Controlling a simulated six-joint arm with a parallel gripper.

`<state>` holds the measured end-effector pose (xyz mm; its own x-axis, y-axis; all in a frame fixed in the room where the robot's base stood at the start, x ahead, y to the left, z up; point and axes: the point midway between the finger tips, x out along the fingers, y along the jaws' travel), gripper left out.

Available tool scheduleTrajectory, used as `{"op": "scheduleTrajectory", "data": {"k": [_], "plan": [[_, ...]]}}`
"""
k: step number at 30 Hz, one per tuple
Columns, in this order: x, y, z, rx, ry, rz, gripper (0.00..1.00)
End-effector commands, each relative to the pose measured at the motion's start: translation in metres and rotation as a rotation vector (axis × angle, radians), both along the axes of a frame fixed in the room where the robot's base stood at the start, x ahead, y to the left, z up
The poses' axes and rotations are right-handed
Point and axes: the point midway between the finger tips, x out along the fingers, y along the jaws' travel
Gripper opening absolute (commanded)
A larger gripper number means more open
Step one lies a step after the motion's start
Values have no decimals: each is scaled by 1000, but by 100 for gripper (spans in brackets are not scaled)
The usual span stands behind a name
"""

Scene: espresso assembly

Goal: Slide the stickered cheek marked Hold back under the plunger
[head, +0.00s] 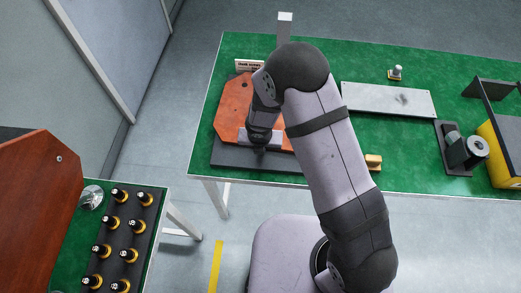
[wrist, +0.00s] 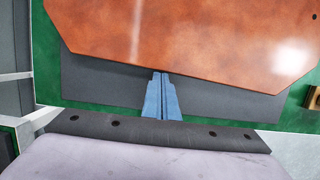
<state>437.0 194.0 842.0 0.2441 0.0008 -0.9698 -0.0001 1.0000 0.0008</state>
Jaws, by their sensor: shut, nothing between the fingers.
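An orange-brown cheek panel (head: 232,108) with cut corners lies on a dark grey base plate (head: 230,158) on the green table. In the wrist view the panel (wrist: 190,40) fills the top, with the dark plate (wrist: 100,92) showing along its near edge. My gripper (wrist: 160,74) is shut and empty, its blue fingertips at the panel's near edge. I cannot tell whether they touch it. My arm hides part of the panel. I cannot make out the plunger.
Another orange-brown panel (head: 35,190) lies at the left, by a rack of black-and-gold knobs (head: 118,240). A pale metal plate (head: 388,99), a small knobbed part (head: 396,72), a brass block (head: 373,162) and a dark holder with a silver cylinder (head: 466,150) stand right of my arm.

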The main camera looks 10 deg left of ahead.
Motion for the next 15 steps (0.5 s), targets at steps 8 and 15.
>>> {"op": "scheduleTrajectory", "data": {"k": [8,15], "plan": [[0,0,-1,0,0,0,0],[-5,0,-3,-1,1,1,0]]}}
